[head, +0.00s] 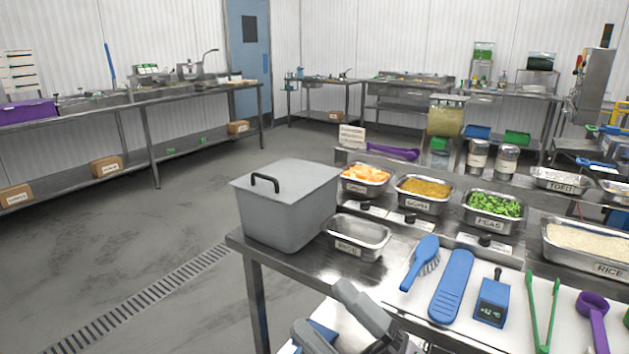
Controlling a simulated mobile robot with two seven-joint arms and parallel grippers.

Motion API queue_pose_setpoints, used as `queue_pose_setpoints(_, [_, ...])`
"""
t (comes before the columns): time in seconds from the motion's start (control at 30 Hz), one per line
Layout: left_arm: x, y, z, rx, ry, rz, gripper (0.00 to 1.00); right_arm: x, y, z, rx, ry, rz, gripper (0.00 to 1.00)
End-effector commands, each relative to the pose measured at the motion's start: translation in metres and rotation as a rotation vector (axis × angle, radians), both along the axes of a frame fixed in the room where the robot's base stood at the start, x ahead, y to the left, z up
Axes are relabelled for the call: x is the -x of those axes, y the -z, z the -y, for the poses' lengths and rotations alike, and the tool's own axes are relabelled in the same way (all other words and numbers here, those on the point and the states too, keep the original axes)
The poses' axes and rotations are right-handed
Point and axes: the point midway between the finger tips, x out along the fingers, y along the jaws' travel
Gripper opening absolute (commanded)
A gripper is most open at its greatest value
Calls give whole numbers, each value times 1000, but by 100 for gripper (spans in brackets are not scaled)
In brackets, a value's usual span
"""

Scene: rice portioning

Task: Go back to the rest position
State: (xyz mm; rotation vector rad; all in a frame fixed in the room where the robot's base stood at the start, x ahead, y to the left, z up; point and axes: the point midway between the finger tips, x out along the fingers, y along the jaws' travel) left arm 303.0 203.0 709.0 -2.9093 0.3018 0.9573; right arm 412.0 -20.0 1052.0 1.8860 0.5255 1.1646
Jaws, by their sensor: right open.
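My right gripper (323,308) shows at the bottom centre, with its two grey fingers spread and nothing between them. It is in front of the near edge of the steel table (290,258). My left gripper is out of view. A grey lidded bin (290,208) with a black handle stands on the table's left corner, beyond the gripper. An empty steel pan (358,238) is beside the bin.
Pans of orange food (365,174), corn (424,188), peas (495,206) and rice (590,242) stand on the table. A blue brush (422,258), a blue paddle (452,285), green tongs (543,318) and a purple scoop (594,305) lie nearer. The floor at left is clear.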

Motion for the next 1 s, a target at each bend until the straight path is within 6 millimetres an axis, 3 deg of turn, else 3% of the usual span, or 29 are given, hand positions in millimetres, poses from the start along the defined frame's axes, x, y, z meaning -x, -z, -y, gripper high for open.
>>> queue_pose_setpoints(0.1, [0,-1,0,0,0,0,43,-19,59,37,-116,110,-352,83])
queue_pose_setpoints(0.23, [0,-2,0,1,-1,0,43,-20,134,79,-240,234,-718,83])
queue_pose_setpoints(0.37, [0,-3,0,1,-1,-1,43,7,215,121,-371,367,-1072,83])
queue_pose_setpoints(0.5, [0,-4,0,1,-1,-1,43,53,285,155,-494,498,-1380,83])
queue_pose_setpoints(0.6, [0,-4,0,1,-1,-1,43,83,316,171,-554,567,-1525,83])
queue_pose_setpoints(0.7, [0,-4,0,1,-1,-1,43,102,332,179,-591,608,-1606,83])
queue_pose_setpoints(1.0, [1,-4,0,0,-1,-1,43,110,340,183,-608,627,-1643,83])
